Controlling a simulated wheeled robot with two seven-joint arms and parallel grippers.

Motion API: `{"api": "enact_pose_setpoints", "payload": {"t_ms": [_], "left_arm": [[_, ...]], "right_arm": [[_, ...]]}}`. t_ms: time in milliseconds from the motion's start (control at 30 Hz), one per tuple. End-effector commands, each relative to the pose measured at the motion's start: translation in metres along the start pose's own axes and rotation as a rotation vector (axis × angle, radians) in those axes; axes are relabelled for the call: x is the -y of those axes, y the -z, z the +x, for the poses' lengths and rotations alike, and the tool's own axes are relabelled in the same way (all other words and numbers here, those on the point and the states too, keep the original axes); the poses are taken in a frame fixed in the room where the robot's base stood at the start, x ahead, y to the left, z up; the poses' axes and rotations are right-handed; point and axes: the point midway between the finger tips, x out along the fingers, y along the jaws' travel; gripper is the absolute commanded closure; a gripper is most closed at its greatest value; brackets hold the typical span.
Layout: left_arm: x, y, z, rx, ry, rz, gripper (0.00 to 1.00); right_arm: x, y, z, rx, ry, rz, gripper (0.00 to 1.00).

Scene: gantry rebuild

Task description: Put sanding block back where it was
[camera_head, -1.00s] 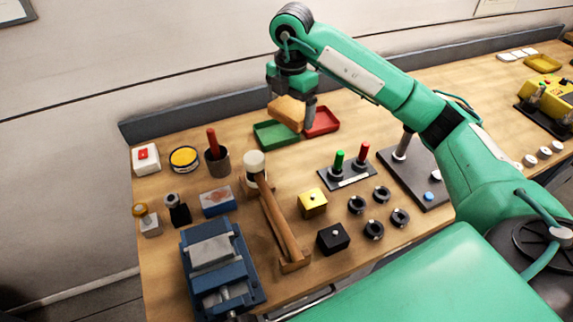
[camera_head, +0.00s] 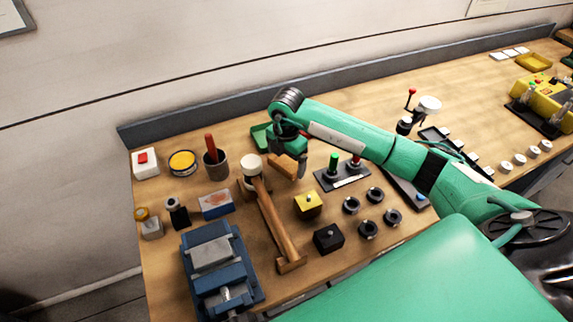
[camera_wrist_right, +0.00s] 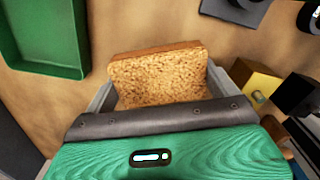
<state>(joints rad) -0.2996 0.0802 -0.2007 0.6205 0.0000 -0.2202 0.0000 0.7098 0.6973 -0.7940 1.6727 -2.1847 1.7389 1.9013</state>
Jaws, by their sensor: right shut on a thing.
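The sanding block, an orange-brown block with a speckled, grainy face, is held in my right gripper (camera_head: 286,166). In the head view the sanding block (camera_head: 281,167) is beside the mallet's head, between it and the switch plate. In the right wrist view the sanding block (camera_wrist_right: 160,78) sits between the two grey fingers of my right gripper (camera_wrist_right: 163,84), which are shut on its sides. From these views I cannot tell whether its underside touches the bench. My left gripper is not in view.
A green tray (camera_head: 259,139) is behind the gripper and shows in the wrist view (camera_wrist_right: 83,40). The mallet (camera_head: 277,228) lies close on the left. The switch plate (camera_head: 328,180) and a yellow block (camera_head: 307,204) are close on the right. A blue vise (camera_head: 215,275) stands front left.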

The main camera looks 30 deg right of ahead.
Motion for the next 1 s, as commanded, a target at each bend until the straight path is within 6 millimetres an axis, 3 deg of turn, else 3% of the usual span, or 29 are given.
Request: {"api": "enact_pose_setpoints", "payload": {"t_ms": [200,533,567,600,1000], "left_arm": [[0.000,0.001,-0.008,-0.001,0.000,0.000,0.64],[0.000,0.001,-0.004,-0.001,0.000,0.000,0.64],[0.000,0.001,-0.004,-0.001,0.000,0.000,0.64],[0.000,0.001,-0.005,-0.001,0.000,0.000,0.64],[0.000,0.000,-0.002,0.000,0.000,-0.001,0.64]], "right_arm": [[0.000,0.000,0.028,0.000,0.002,0.000,0.31],[0.000,0.000,0.033,0.000,0.001,0.000,0.31],[0.000,0.000,0.032,0.000,0.000,0.000,0.08],[0.000,0.000,0.032,0.000,0.000,0.000,0.00],[-0.001,0.000,0.020,0.000,-0.003,0.001,0.00]]}}
